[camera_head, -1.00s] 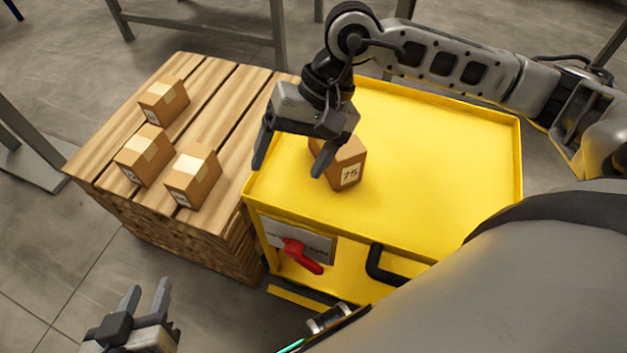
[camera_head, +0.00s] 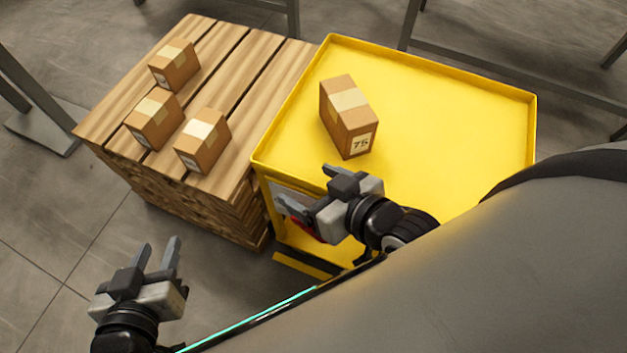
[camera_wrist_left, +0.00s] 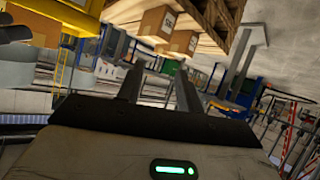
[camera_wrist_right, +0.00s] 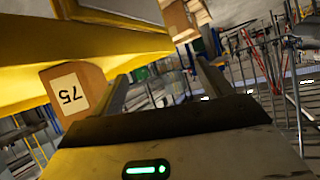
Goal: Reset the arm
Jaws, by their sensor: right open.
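My left gripper (camera_head: 158,262) is low at the left in the head view, over the floor in front of the pallet. Its two fingers stand apart with nothing between them; they also show in the left wrist view (camera_wrist_left: 158,88). My right gripper (camera_head: 302,190) is at the front left edge of the yellow cart, open and empty, its fingers pointing left. It hides part of the cart's front. A cardboard box marked 75 (camera_head: 347,117) stands on the yellow cart top (camera_head: 440,130), behind the right gripper and apart from it. The box also shows in the right wrist view (camera_wrist_right: 75,92).
A wooden pallet stack (camera_head: 245,100) beside the cart carries three cardboard boxes, at the back (camera_head: 174,66), left (camera_head: 154,119) and front (camera_head: 203,140). The cart top has a raised rim. Open floor (camera_head: 50,220) lies at the left. Metal frame legs stand at the back.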

